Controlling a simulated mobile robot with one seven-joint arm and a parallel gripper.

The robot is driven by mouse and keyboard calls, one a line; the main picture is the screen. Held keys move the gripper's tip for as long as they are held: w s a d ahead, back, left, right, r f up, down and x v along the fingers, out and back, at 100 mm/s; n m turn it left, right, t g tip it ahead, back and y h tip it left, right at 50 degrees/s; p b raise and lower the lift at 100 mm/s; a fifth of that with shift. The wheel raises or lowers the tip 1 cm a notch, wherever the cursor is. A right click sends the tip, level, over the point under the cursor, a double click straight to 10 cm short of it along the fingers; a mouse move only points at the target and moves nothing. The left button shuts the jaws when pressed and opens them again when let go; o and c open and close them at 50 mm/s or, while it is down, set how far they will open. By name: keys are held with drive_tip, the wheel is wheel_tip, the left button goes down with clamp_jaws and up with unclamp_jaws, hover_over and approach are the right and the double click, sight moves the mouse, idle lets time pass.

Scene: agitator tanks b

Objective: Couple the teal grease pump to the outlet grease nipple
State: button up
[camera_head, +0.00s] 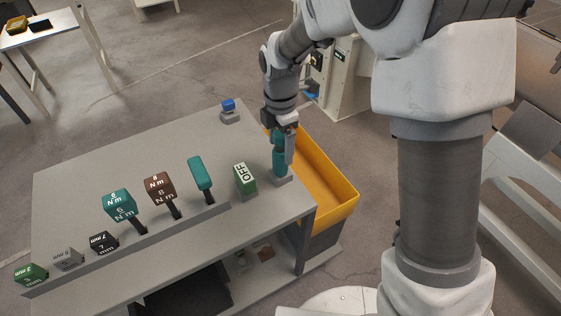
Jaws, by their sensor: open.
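The teal grease pump (278,162) stands upright in a small grey holder (282,182) at the right end of the grey bench. My gripper (284,137) points down at the top of the pump. It is open, with a grey finger showing along the pump's right side. The other finger is hard to make out, and I cannot tell whether the fingers touch the pump. I cannot make out the outlet grease nipple in this view.
The bench (110,165) carries a row of teal, brown, black, grey and green tools and blocks. A green OFF block (245,178) stands left of the pump. A yellow bin (340,186) is close on the right. A pale cabinet (343,75) stands behind.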

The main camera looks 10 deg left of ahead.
drive_tip(key=shift+f, duration=0.15)
clamp_jaws()
idle(0.4)
idle(1.0)
